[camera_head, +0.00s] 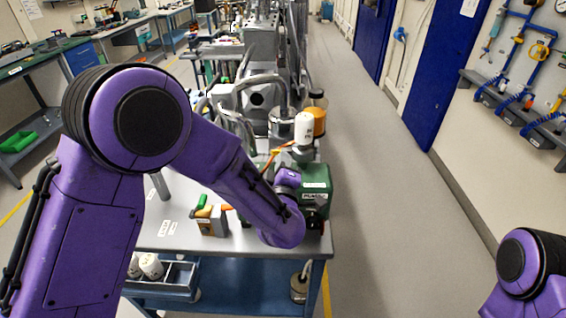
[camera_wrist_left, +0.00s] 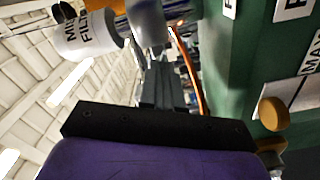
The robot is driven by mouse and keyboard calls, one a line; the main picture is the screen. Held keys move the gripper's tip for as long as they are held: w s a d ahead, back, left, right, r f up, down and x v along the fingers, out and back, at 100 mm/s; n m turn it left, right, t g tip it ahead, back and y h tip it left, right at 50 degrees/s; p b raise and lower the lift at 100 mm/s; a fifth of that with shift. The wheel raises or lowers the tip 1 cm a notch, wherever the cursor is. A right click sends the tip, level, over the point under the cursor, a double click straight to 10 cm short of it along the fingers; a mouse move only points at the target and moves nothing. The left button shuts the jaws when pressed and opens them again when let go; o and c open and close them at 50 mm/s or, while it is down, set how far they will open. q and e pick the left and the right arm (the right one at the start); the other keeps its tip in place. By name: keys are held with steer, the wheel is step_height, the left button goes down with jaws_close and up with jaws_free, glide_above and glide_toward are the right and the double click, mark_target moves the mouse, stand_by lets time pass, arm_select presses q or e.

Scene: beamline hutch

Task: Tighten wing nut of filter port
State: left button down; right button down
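The white filter canister (camera_head: 304,127) stands above the green pump housing (camera_head: 322,184) at the table's right end. In the left wrist view, the canister (camera_wrist_left: 88,34), with partly readable lettering, is at the upper left. The labelled green housing (camera_wrist_left: 262,70) fills the right. A round brass-coloured knob (camera_wrist_left: 273,113) shows in front of it; I cannot tell if it is the wing nut. My left gripper (camera_head: 289,181) is beside the housing, mostly hidden by its wrist. Its fingertips and any contact are not clear. My right gripper is out of view; only its arm shows.
The grey table (camera_head: 185,234) carries a small yellow-grey device (camera_head: 211,221). A partitioned tray (camera_head: 170,277) with white items is at its front left. Pipes and equipment stand behind the pump. The floor aisle (camera_head: 385,210) to the right is clear.

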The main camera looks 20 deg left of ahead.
arm_select(q)
steer(key=shift+d+f+m, duration=0.1)
steer(key=shift+m, duration=0.7)
steer(key=c, duration=1.3)
jaws_free()
steer(key=shift+s, duration=0.1)
steer(key=b+v, duration=0.3)
steer(key=v, duration=0.7)
steer(key=shift+s, duration=0.25)
